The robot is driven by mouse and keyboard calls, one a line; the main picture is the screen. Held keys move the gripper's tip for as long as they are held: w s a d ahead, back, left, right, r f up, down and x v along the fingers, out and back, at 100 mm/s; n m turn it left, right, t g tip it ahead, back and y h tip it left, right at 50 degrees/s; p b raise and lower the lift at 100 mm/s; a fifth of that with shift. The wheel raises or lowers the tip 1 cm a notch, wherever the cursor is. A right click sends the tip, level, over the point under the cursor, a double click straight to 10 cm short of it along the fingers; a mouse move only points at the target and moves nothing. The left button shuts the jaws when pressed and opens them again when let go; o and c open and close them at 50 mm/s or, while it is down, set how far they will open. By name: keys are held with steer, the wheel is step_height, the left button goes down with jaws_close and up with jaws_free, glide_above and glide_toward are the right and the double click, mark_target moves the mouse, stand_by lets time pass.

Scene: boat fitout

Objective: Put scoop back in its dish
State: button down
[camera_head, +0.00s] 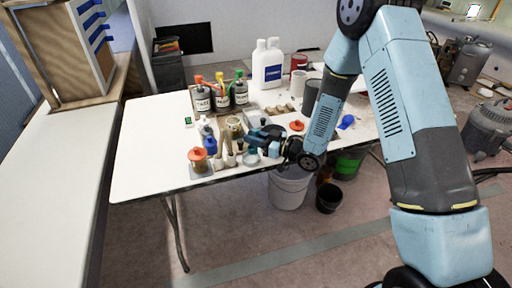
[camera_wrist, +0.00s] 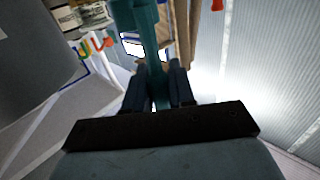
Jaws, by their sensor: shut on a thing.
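My gripper (camera_head: 262,138) is over the front of the white table, near its small pots and brushes. In the wrist view my gripper (camera_wrist: 160,80) is shut on a teal thing (camera_wrist: 140,22), which I take to be the scoop. Its handle runs between the two dark fingers and its far end leaves the picture. In the head view the scoop is small and dark against my gripper, so its exact shape is unclear. A grey tray (camera_head: 259,117) lies just behind my gripper. I cannot tell for sure which vessel is the scoop's dish.
Labelled cans (camera_head: 221,97) with coloured tops stand behind. White bottles (camera_head: 267,66) and a dark grey cylinder (camera_head: 311,97) stand farther back and right. An orange-topped jar (camera_head: 198,160) is at the front left. A blue thing (camera_head: 347,121) lies right. The table's left part (camera_head: 145,140) is clear.

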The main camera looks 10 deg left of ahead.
steer(key=shift+w+a+f, duration=0.35)
steer(key=shift+w+f, duration=0.05)
steer(key=shift+f, duration=0.3)
steer(key=shift+w+a+f, duration=0.3)
steer(key=shift+w+f, duration=0.05)
steer(key=shift+f, duration=1.6)
steer(key=shift+f, duration=0.1)
steer(key=c, duration=1)
jaws_free()
steer(key=shift+o, duration=0.2)
